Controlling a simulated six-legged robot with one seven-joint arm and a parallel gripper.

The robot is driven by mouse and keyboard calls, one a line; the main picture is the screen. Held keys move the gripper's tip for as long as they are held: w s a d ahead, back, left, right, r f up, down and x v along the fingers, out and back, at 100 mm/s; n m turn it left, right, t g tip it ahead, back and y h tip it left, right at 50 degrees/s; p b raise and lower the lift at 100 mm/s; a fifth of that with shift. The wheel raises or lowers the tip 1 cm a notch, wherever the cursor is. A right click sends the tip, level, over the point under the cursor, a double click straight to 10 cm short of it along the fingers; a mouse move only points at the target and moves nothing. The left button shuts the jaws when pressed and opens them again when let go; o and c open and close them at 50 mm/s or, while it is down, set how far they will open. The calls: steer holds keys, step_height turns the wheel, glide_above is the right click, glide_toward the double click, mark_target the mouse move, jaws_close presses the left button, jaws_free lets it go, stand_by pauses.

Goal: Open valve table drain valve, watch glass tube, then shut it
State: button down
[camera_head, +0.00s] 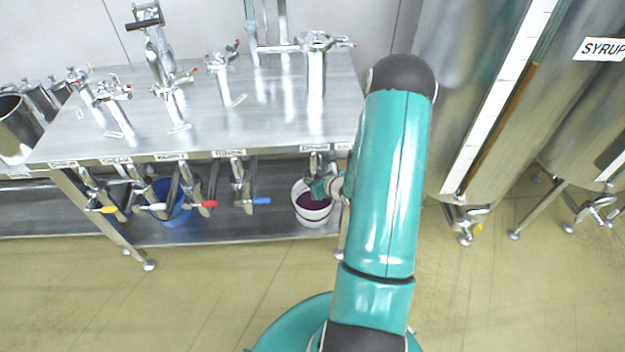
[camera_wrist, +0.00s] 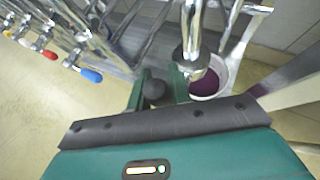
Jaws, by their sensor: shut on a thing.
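The steel table (camera_head: 270,115) carries a row of valves under its front edge. The rightmost valve (camera_head: 315,162) hangs below a small label and above a white bucket (camera_head: 318,216) holding dark purple liquid. My gripper (camera_head: 326,187) is at this valve, partly hidden by my arm. In the wrist view, my gripper (camera_wrist: 172,90) is shut on the valve handle, which is mostly hidden between the fingers. The valve's steel pipe (camera_wrist: 190,30) points down toward the bucket (camera_wrist: 222,78). A tall brown-filled tube (camera_head: 497,130) stands beside a white scale on the tank.
Valves with yellow, white, red and blue (camera_head: 261,201) handles hang to the left. A blue bucket (camera_head: 172,212) stands on the lower shelf (camera_head: 250,232). Steel tanks (camera_head: 460,90), one labelled SYRUP, stand on legs at right. The floor in front is clear.

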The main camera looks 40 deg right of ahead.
steer(key=c, duration=1.3)
jaws_free()
steer(key=v, duration=1.3)
steer(key=shift+s+r, duration=0.15)
steer(key=shift+s, duration=0.25)
